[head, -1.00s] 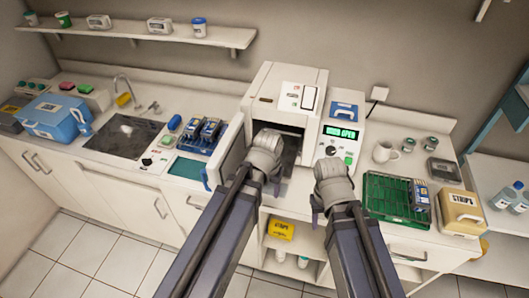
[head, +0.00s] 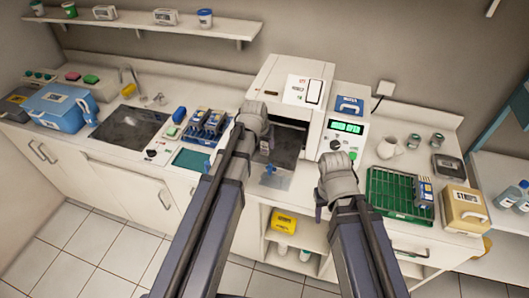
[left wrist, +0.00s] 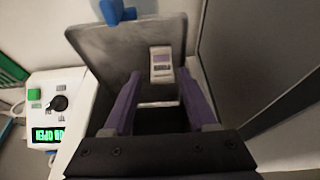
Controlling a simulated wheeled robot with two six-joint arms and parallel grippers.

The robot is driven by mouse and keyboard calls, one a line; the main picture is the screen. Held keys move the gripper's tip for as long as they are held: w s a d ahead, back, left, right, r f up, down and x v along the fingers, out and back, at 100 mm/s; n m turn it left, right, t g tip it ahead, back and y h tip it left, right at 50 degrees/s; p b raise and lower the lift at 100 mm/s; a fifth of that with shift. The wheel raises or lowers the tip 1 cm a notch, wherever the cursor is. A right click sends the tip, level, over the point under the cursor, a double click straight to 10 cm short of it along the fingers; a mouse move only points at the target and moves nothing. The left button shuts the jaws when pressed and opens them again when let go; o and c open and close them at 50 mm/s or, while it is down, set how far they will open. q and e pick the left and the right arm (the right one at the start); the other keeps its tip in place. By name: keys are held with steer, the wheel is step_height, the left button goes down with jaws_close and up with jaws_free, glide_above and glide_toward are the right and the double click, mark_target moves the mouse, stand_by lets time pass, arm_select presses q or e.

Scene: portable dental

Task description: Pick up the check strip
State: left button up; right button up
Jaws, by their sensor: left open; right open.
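The check strip (left wrist: 161,65) is a small white piece with a dark printed label. In the left wrist view it lies on a dark grey tray (left wrist: 95,45), between and just past the tips of the two purple fingers. I cannot make it out clearly in the head view. My left gripper (left wrist: 158,74) is open and empty, with a gap on both sides of the strip. In the head view the left gripper (head: 263,144) is over the tray (head: 286,152) at the sterilizer's opening. My right gripper (head: 321,203) is open and empty in front of the counter.
The white sterilizer (head: 283,75) stands behind the tray, with a control box (head: 343,128) showing a green display beside it. A blue handle (head: 271,170) is at the tray's front. A green rack (head: 392,190) is to the right, and blue cassettes (head: 208,124) are to the left.

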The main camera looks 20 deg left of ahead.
mark_target(264, 147)
arm_select(q)
steer(key=shift+b+x, duration=2.4)
steer(key=shift+x, duration=0.45)
steer(key=shift+a, duration=0.15)
steer(key=shift+c, duration=0.4)
jaws_close()
